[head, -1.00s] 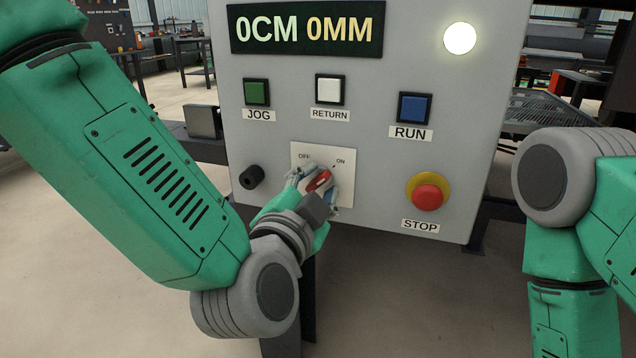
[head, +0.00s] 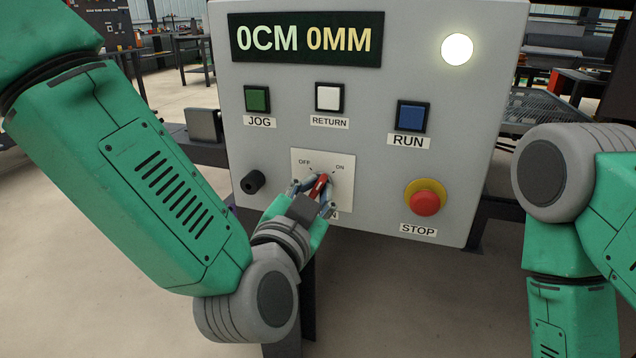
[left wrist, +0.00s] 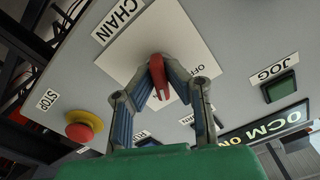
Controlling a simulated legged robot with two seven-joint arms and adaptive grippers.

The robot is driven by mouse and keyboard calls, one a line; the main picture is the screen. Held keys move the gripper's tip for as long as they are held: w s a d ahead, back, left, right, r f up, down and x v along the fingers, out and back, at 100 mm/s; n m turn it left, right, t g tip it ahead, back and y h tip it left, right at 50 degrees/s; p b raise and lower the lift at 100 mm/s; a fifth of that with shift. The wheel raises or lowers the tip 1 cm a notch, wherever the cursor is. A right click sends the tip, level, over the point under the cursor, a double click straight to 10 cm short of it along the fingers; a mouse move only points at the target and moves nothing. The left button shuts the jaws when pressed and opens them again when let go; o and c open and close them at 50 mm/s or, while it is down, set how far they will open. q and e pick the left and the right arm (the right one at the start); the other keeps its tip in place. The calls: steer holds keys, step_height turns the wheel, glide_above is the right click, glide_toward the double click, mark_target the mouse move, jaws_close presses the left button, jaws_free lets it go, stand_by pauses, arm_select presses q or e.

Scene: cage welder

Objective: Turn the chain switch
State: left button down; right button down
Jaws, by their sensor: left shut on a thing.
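The chain switch is a red knob (head: 320,186) on a white plate (head: 342,180) marked OFF at upper left and ON at upper right. Its handle stands close to upright, leaning slightly right, between the two marks. My left gripper (head: 317,188) is shut on the knob, with a finger on each side. In the left wrist view, the red knob (left wrist: 156,76) sits between the fingertips (left wrist: 162,68), and the CHAIN label (left wrist: 117,20) shows beside the plate. The fingers hide part of the knob. My right gripper is out of view; only right arm links show.
On the grey panel, a black knob (head: 252,182) is left of the plate and the red STOP button (head: 425,202) is right. JOG (head: 257,99), RETURN (head: 329,97) and RUN (head: 411,116) buttons sit above. The display (head: 306,40) reads 0CM 0MM.

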arm_select(q)
steer(key=n, duration=0.2)
steer(key=n+p, duration=0.1)
steer(key=shift+s+f+n, duration=0.15)
steer(key=shift+f+n, duration=0.2)
steer(key=shift+n, duration=0.05)
steer(key=n+p, duration=0.1)
steer(key=n, duration=0.2)
steer(key=shift+n, duration=0.3)
steer(key=n+p, duration=0.1)
steer(key=n, duration=0.2)
steer(key=shift+d+n+p, duration=0.1)
steer(key=shift+n+p, duration=0.4)
steer(key=shift+n, duration=1.6)
steer(key=c, duration=1.7)
jaws_free()
steer(key=shift+c, duration=0.2)
steer(key=shift+o, duration=0.7)
steer(key=shift+r, duration=0.1)
